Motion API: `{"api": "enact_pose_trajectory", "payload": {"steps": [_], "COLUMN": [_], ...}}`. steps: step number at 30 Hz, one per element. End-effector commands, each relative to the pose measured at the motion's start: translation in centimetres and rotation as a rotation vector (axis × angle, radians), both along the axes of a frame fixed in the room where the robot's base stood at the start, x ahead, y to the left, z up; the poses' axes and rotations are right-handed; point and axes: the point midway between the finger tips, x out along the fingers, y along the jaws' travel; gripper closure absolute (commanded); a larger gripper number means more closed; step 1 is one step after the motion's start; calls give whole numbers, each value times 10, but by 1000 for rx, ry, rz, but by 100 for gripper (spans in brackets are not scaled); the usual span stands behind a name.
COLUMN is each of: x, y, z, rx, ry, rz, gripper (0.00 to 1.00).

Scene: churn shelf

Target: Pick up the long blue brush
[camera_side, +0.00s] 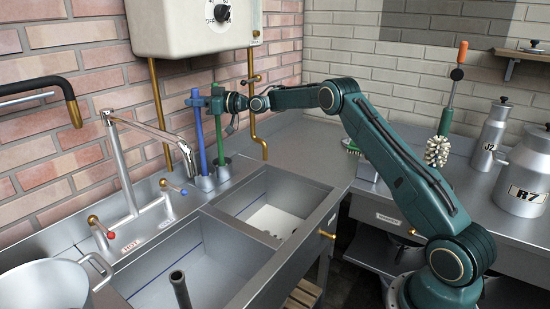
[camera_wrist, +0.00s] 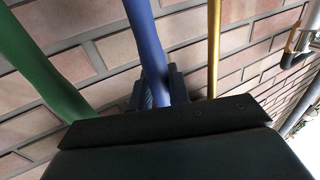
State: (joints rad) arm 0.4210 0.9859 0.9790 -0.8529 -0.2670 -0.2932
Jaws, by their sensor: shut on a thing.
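In the wrist view the blue handle (camera_wrist: 147,38) runs down between the fingers (camera_wrist: 158,90); the dark gripper body hides the rest. A green brush (camera_side: 219,138) stands close to its right in the side view. The green handle (camera_wrist: 42,68) shows at the left in the wrist view, apart from the fingers.
A brass pipe (camera_side: 252,105) runs down the wall just right of the brushes. A white water heater (camera_side: 190,28) hangs above. The tap (camera_side: 150,130) arches over the sink at the left. A brush with an orange tip (camera_side: 462,52), metal cans (camera_side: 490,135) and a counter lie right.

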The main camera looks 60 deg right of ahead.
Motion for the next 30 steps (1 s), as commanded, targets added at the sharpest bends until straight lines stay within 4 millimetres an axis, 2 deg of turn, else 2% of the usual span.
{"api": "enact_pose_trajectory", "payload": {"steps": [10, 16, 30], "x": [-1, -4, -4], "y": [0, 0, 0], "z": [2, 10, 63], "rx": [0, 0, -3], "ry": [-2, -2, -4], "rz": [0, 0, 0], "gripper": [100, 100, 100]}}
